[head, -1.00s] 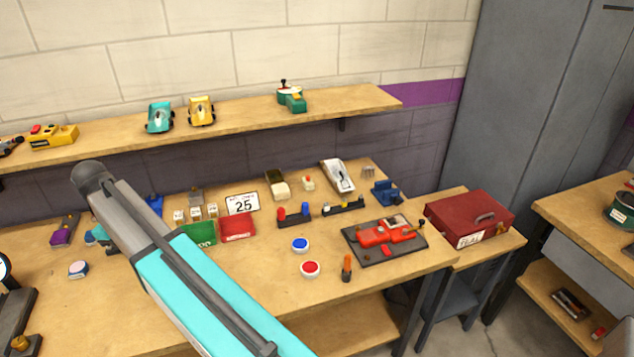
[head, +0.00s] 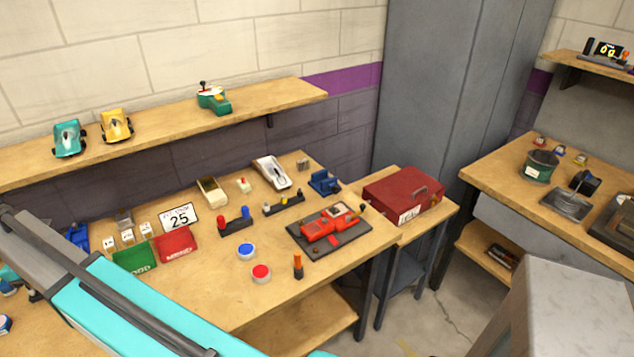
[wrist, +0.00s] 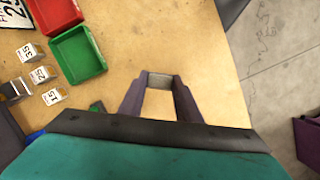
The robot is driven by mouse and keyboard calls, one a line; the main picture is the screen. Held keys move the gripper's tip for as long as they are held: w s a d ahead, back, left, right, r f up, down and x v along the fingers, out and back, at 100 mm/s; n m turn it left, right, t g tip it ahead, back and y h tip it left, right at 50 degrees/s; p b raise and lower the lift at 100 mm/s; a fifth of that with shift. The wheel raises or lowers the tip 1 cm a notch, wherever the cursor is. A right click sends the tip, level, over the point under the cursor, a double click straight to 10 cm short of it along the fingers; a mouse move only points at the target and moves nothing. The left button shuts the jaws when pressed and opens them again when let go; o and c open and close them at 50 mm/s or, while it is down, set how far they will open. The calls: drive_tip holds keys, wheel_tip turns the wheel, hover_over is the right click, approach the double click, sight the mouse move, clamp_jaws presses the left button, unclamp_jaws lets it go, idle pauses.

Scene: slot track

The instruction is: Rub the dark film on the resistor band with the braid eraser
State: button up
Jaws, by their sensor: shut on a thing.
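My gripper (wrist: 160,98) shows in the wrist view, its two dark fingers closed on a small grey, rough-faced block, which I take for the braid eraser (wrist: 160,79). It is over the bench, near the bench edge. In the head view my gripper is out of frame. The red controller (head: 322,227) lies on a dark board (head: 300,237) at the right end of the bench. I cannot make out the resistor band or its dark film at this size.
Green (wrist: 76,55) and red (wrist: 53,14) trays and small numbered blocks (wrist: 40,73) lie left of my gripper. Blue (head: 246,251) and red (head: 261,273) round pots and an orange-handled tool (head: 298,267) stand before the board. A red box (head: 402,195) sits beyond.

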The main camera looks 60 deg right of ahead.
drive_tip(key=s+d+r+p, duration=0.1)
drive_tip(key=s+d+p, duration=0.3)
drive_tip(key=d, duration=1.4)
drive_tip(key=s+d+p, duration=0.3)
drive_tip(key=s+d, duration=0.2)
drive_tip(key=d, duration=1.3)
drive_tip(key=s+d+r+m+p, duration=0.1)
drive_tip(key=s+d+p, duration=0.5)
drive_tip(key=s+d, duration=1.9)
drive_tip(key=s, duration=0.4)
drive_tip(key=shift+d+m, duration=0.2)
drive_tip(key=shift+m, duration=0.1)
drive_tip(key=shift+f, duration=0.1)
